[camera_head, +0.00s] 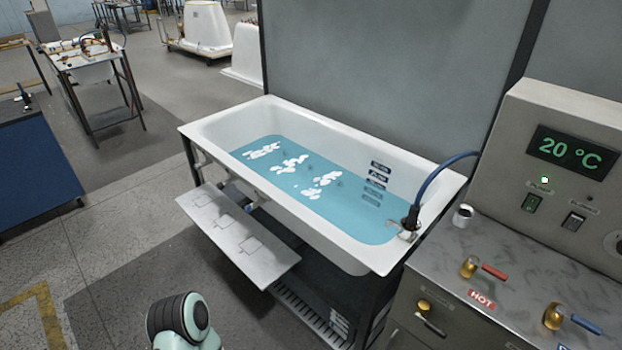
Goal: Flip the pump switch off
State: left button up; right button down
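The control panel (510,155) stands at the right and has a green digital display (566,152) reading 20 °C. Below the display is a green rocker switch (532,203) that looks lit, with a small bright indicator light (545,181) above it. Its small label is too blurred to read for sure, so I cannot confirm that it is the pump switch. A second, dark rocker switch (573,221) sits to its right and looks unlit. Neither gripper is in view; only a rounded mint and black part of my own arm shows at the bottom.
A white bathtub (225,122) holds blue water. A blue hose (436,178) runs from the tub towards the panel. The metal counter (470,235) carries a red-handled valve (483,268), a blue-handled valve (572,318) and a cup (462,216). A white step (270,262) sticks out in front of the tub.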

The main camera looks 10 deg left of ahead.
aim_at(530, 205)
jog(key=k+l+z, duration=0.2)
jog(key=l, duration=0.15)
jog(key=k+l+z, duration=0.15)
jog(key=l, duration=0.25)
jog(key=k+l+z, duration=0.2)
jog(key=l, duration=0.15)
jog(key=i, duration=0.7)
